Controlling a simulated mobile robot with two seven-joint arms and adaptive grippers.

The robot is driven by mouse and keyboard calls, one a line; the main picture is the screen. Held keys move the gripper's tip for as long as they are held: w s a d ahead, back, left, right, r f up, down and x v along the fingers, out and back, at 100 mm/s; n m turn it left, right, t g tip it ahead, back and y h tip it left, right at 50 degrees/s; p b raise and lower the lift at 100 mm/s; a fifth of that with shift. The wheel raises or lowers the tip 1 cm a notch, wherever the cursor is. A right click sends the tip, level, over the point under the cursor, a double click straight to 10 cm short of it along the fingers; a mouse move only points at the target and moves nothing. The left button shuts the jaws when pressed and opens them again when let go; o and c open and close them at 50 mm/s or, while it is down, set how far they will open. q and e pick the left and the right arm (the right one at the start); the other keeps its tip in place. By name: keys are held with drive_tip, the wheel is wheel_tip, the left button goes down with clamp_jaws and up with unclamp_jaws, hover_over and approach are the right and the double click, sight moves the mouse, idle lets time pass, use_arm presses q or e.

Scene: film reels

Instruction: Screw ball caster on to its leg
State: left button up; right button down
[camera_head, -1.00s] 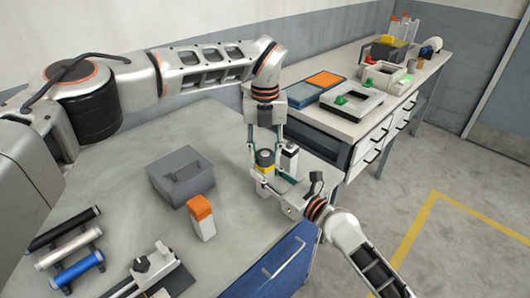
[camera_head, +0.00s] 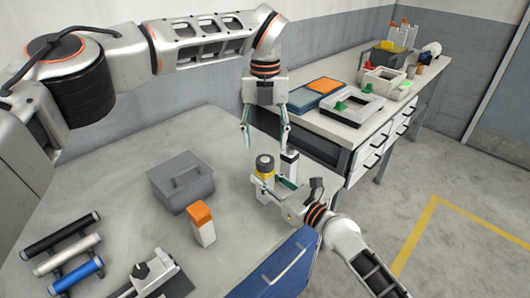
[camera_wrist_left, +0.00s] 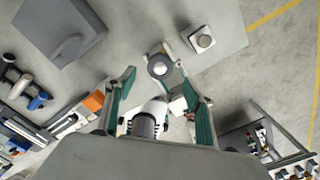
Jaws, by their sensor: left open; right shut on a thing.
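The ball caster (camera_head: 265,163), a dark round piece with a pale centre and a yellow band beneath, sits upright on its leg (camera_head: 263,192). In the left wrist view the caster (camera_wrist_left: 160,66) shows from above as a grey disc. My right gripper (camera_head: 281,190) is shut on the leg from the right, below the caster; its fingers partly hide the leg. My left gripper (camera_head: 266,141) is open and empty above the caster, fingers pointing down, not touching it. In the left wrist view its two fingers (camera_wrist_left: 160,100) are spread wide. How tightly the caster sits cannot be told.
A white post with a black top (camera_head: 290,160) stands close behind the caster. A grey box (camera_head: 181,182), an orange-topped white block (camera_head: 203,225), several rollers (camera_head: 62,247) and a clamp-like fixture (camera_head: 154,272) are on the table.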

use_arm(q)
wheel_tip(320, 180, up, 5)
drive_tip(key=shift+r, duration=0.1)
idle(0.3)
use_arm(e)
drive_tip(key=c, duration=1.6)
unclamp_jaws()
drive_tip(key=shift+o, duration=0.2)
drive_tip(key=shift+s+d, duration=0.1)
drive_tip(key=v, duration=1.1)
drive_tip(key=shift+s+d, duration=0.2)
drive_tip(key=shift+d, duration=0.1)
